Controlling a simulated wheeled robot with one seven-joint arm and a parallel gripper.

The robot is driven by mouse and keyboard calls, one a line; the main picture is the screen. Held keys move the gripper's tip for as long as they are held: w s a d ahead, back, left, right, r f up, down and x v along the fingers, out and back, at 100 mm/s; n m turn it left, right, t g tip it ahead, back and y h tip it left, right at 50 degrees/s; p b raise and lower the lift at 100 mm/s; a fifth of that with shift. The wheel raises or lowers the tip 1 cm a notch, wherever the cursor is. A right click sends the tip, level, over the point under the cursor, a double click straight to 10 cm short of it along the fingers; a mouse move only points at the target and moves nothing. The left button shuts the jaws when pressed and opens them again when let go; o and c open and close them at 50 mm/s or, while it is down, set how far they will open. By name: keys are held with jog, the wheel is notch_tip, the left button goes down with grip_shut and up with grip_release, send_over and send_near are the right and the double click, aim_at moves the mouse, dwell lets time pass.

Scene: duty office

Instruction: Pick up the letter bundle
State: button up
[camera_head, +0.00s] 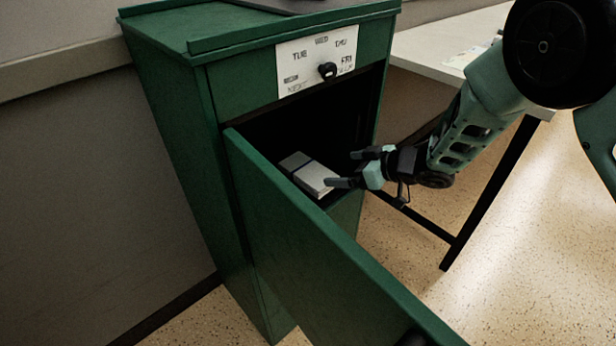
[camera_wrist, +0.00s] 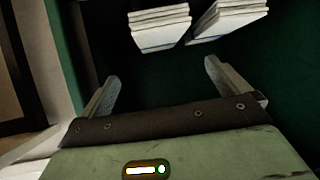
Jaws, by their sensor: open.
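The letter bundle (camera_head: 309,174) is a stack of white envelopes crossed by a dark strip, lying inside the open green cabinet. In the wrist view the bundle (camera_wrist: 160,27) shows as two white layered parts with a dark gap between, ahead of the fingers. My gripper (camera_head: 340,168) reaches into the cabinet opening from the right, close to the bundle's right end. In the wrist view my gripper (camera_wrist: 162,82) has its two fingers wide apart with nothing between them. Whether a fingertip touches the bundle I cannot tell.
The cabinet door (camera_head: 330,255) stands open toward the front, left of and below my gripper. The green cabinet (camera_head: 180,110) has a white weekday dial panel (camera_head: 305,60) above the opening. A table (camera_head: 425,55) stands to the right, with bare floor (camera_head: 540,240) in front.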

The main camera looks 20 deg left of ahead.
aim_at(309, 170)
jog(key=b+x, duration=0.2)
jog(key=x, duration=1)
jog(key=shift+w+f, duration=0.1)
jog(key=shift+c, duration=0.3)
jog(key=c, duration=0.9)
